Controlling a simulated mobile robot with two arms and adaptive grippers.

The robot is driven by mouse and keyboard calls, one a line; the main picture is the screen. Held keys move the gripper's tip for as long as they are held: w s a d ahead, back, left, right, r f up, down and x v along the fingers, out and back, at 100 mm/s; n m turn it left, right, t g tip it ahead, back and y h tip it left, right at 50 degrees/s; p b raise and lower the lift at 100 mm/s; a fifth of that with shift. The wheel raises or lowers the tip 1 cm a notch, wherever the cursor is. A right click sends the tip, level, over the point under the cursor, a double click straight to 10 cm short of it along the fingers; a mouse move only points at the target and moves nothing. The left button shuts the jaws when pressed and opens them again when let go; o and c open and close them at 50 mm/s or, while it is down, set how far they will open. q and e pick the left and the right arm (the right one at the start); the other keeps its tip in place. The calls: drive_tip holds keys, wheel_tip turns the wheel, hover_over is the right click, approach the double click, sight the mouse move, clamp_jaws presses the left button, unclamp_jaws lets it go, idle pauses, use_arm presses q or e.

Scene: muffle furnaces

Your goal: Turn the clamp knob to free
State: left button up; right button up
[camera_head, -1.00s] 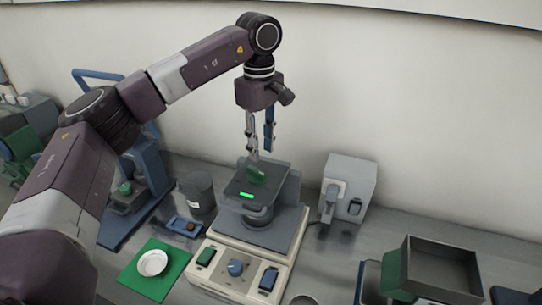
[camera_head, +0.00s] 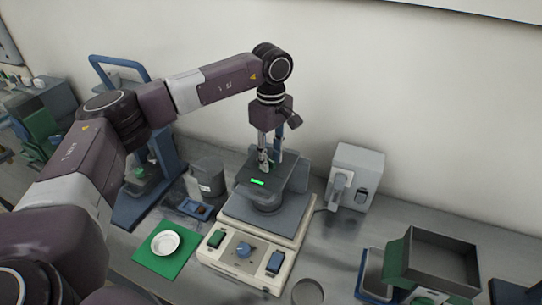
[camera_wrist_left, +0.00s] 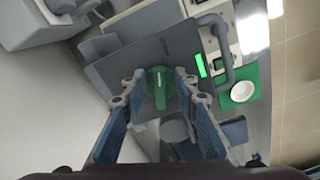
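The green clamp knob (camera_wrist_left: 159,84) sits on the dark grey top (camera_wrist_left: 150,58) of a bench device, with a lit green bar (camera_wrist_left: 201,66) beside it. In the wrist view the knob shows between the two fingers of my left gripper (camera_wrist_left: 161,83), with a gap on each side. That gripper is open and points down. In the head view my left gripper (camera_head: 269,163) is low over the device (camera_head: 258,252), and its fingers mostly hide the knob. I cannot tell how far down the fingertips reach beside it. My right gripper is not in view.
A green mat (camera_head: 150,257) with a white dish (camera_head: 165,243) lies to the left, near a grey pot (camera_head: 208,182). A grey box (camera_head: 356,178) stands right, and an open dark tray (camera_head: 440,262) is further right.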

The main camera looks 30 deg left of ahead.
use_arm(q)
clamp_jaws()
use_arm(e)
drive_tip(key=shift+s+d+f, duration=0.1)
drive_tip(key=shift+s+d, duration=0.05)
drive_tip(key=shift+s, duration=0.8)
use_arm(q)
drive_tip(key=shift+w, duration=0.1)
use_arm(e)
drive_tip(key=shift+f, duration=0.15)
